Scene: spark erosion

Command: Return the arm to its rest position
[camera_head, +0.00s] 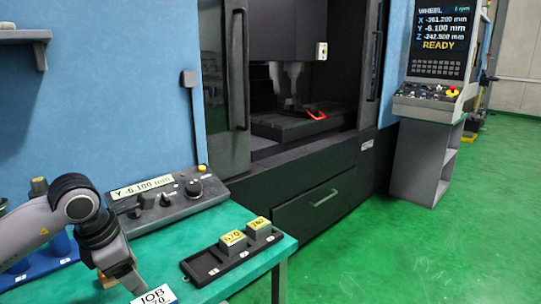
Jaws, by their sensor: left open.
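My left arm comes in from the left edge, over the teal table (250,270). Its dark wrist bends down, and my left gripper (121,283) points downward at the table's front left, near the bottom edge of the view. It is open and I see nothing held in it. A white card with "JOB" and a number (152,296) lies just right of the fingertips, partly cut off by the frame. I cannot tell whether the fingers touch it. My right gripper is not in view.
A control box (165,197) reading "Y -6.100 mm" stands behind the gripper. A black tray (213,267) with two yellow-topped blocks (233,242) lies to its right. The machine (315,160) stands open behind, its console (430,100) at right. Green floor is clear at right.

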